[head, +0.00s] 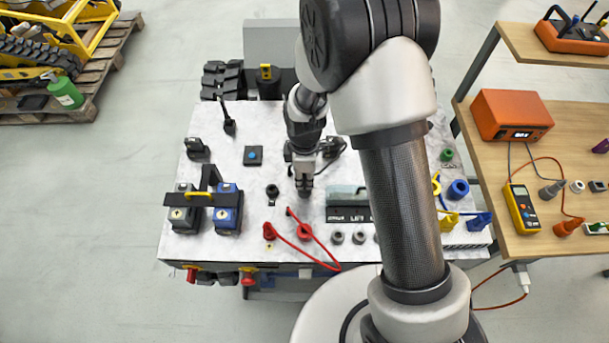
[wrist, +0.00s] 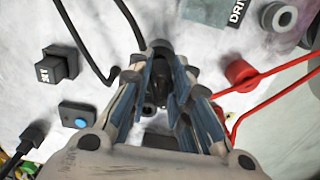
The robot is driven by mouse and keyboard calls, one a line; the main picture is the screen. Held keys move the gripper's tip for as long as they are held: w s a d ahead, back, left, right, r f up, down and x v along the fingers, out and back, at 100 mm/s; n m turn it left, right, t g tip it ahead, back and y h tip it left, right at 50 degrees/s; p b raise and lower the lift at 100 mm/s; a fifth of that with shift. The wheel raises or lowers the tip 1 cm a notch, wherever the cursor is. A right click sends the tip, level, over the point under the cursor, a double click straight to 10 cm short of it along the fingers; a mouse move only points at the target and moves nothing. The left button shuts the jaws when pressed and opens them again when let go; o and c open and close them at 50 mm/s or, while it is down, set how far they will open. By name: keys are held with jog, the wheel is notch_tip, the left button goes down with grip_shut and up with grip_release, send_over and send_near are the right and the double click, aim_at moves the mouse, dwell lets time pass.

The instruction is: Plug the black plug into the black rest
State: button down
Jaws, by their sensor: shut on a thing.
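My gripper (head: 304,188) is over the middle of the table, pointing down. In the wrist view its fingers (wrist: 160,90) are closed around a dark piece, which looks like the black plug (wrist: 163,72). A black cable (wrist: 125,12) leads to it from the top of that view. In the head view the held plug is a small dark shape, hard to make out. A small round black fitting (head: 272,190) stands on the table just left of my gripper. It may be the black rest; its opening is not clear.
A red ring socket (head: 305,232) with a red cable lies close in front. A blue-button box (head: 253,155) and a black plug with a cable (head: 229,126) are to the left. Blocks under a black bar (head: 187,200) stand at far left. A grey labelled panel (head: 345,214) is at right.

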jog(key=shift+f+b, duration=0.7)
jog(key=shift+f, duration=0.3)
jog(key=c, duration=1.4)
grip_release()
jog(key=shift+r, duration=0.1)
notch_tip(320, 180, up, 12)
jog(key=shift+f, duration=0.1)
